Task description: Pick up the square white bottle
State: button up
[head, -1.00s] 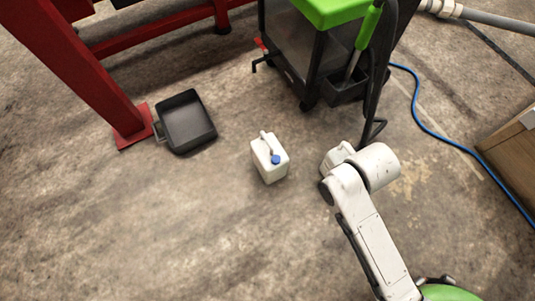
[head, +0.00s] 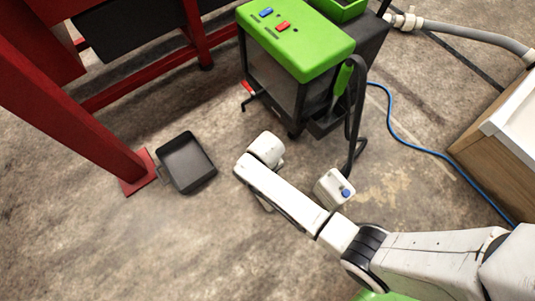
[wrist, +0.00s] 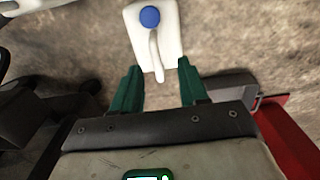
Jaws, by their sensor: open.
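The square white bottle (head: 333,188) with a blue cap stands on the concrete floor, right of my arm's forward link in the head view. Its lower part is partly hidden by my arm. In the wrist view the bottle (wrist: 172,42) is at the top centre, blue cap up, with its white handle running down toward the fingers. My gripper (wrist: 158,72) is open, its two green fingers apart. The handle's end shows between the fingertips in the picture; I see no contact and cannot tell the depth gap. The fingers are hidden in the head view.
A green-topped machine (head: 298,40) with a black hose stands behind the bottle. A black tray (head: 186,162) lies by a red frame leg (head: 75,120) at left. A blue hose (head: 405,135) and a wooden box (head: 490,140) are at right. The floor at lower left is clear.

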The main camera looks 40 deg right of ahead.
notch_tip(320, 180, down, 3)
jog(key=shift+r+b, duration=0.1)
jog(key=shift+b, duration=0.3)
jog(key=f+b, duration=0.2)
jog(key=f, duration=0.1)
jog(key=f+b, duration=0.1)
jog(key=f, duration=0.1)
jog(key=shift+d+f+b, duration=0.1)
jog(key=shift+d+b, duration=0.2)
jog(key=shift+d, duration=0.1)
grip_shut()
dwell(0.7)
jog(key=shift+w+r, duration=0.1)
jog(key=shift+r, duration=0.1)
